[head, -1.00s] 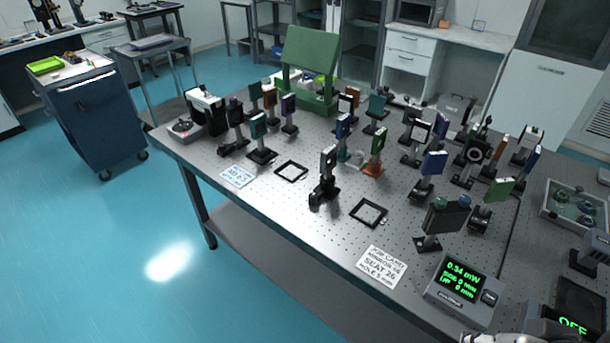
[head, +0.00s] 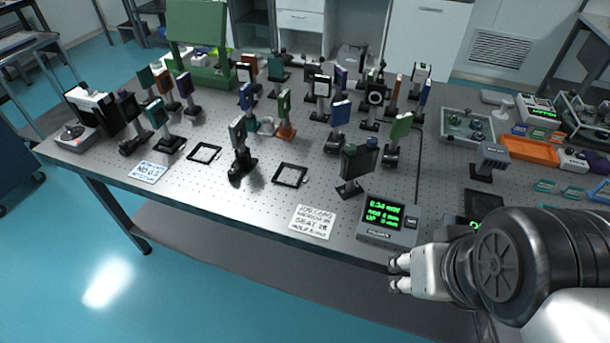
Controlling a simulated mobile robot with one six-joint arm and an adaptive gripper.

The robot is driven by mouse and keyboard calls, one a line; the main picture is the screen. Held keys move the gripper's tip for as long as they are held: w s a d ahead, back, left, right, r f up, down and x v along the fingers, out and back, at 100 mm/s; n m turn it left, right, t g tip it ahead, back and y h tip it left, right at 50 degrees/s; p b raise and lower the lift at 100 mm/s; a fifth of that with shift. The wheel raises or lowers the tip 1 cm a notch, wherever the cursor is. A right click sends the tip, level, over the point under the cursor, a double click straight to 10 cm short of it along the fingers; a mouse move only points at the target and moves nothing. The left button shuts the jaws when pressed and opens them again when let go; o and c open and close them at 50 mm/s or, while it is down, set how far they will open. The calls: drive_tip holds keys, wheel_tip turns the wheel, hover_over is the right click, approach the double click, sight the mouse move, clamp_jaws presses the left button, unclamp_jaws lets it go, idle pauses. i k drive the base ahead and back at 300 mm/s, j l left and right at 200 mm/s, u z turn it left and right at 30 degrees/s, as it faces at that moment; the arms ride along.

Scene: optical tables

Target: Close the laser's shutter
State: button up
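A white and black box, which looks like the laser (head: 97,108), stands at the far left end of the optical table (head: 270,205). My gripper (head: 399,274) is at the lower right, by the table's front edge and just below the power meter (head: 388,219). The meter's green display reads about 0.34 mW. The gripper is far from the laser and no object shows in it; its finger gap is unclear.
Many posts with coloured optics crowd the table's middle and back. A black post mount (head: 240,155) stands near two flat black frames (head: 204,152) (head: 291,174). Two cards (head: 312,221) (head: 149,172) lie along the front edge. Blue floor in front is clear.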

sight(83, 85)
drive_tip(key=u, duration=1.65)
